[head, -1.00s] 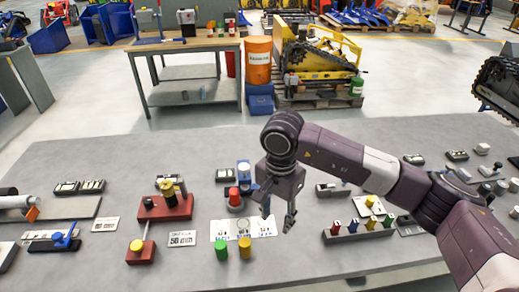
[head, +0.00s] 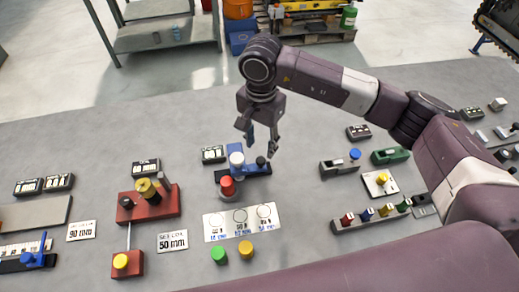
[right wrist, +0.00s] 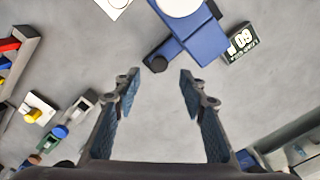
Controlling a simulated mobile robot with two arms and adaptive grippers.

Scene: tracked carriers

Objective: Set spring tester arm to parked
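No readable label says which fixture is the spring tester. A blue fixture (head: 256,171) on the grey table carries a white round top (head: 237,158), a black knob (head: 261,161) and a red knob (head: 227,184) at its near side. My right gripper (head: 260,141) is open and empty, its fingers pointing down over the far side of this fixture. In the right wrist view the open fingers (right wrist: 160,84) have the black knob (right wrist: 157,63) just ahead, between the tips, apart from both. The blue body (right wrist: 192,38) lies beyond. My left gripper is not in view.
A red fixture (head: 172,208) with a yellow and black part stands to the left. A card with circles (head: 216,231) and green (head: 219,256) and yellow (head: 246,250) cylinders lie nearer. A rack of coloured pegs (head: 370,216) stands to the right.

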